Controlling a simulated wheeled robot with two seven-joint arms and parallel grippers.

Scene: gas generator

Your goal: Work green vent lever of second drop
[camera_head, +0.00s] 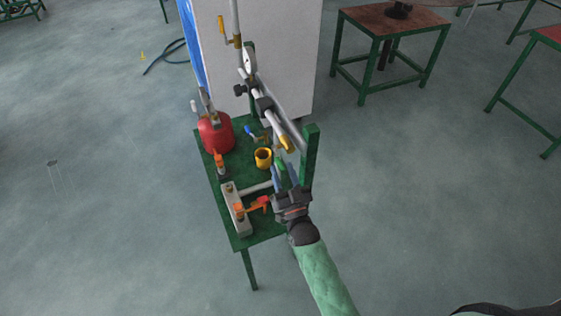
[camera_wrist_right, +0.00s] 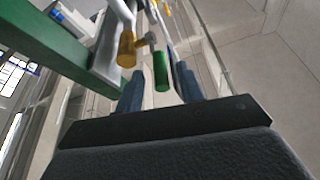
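The green vent lever (camera_wrist_right: 161,70) hangs from a pipe fitting and shows between my right gripper's fingers in the right wrist view. In the head view the lever (camera_head: 281,166) is small and partly hidden by the fingers. My right gripper (camera_wrist_right: 160,88) is open, with a blue finger on either side of the lever; I cannot tell whether either touches it. In the head view the right gripper (camera_head: 284,175) is at the right side of the green table, below the slanted pipe. My left gripper is not in view.
The green table (camera_head: 238,243) carries a red container (camera_head: 216,133), a yellow cup (camera_head: 263,158) and a grey block (camera_head: 236,208) with orange parts. A green post (camera_head: 309,155) stands close to my right gripper. A gauge (camera_head: 250,58) is on the pipe (camera_head: 279,120).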

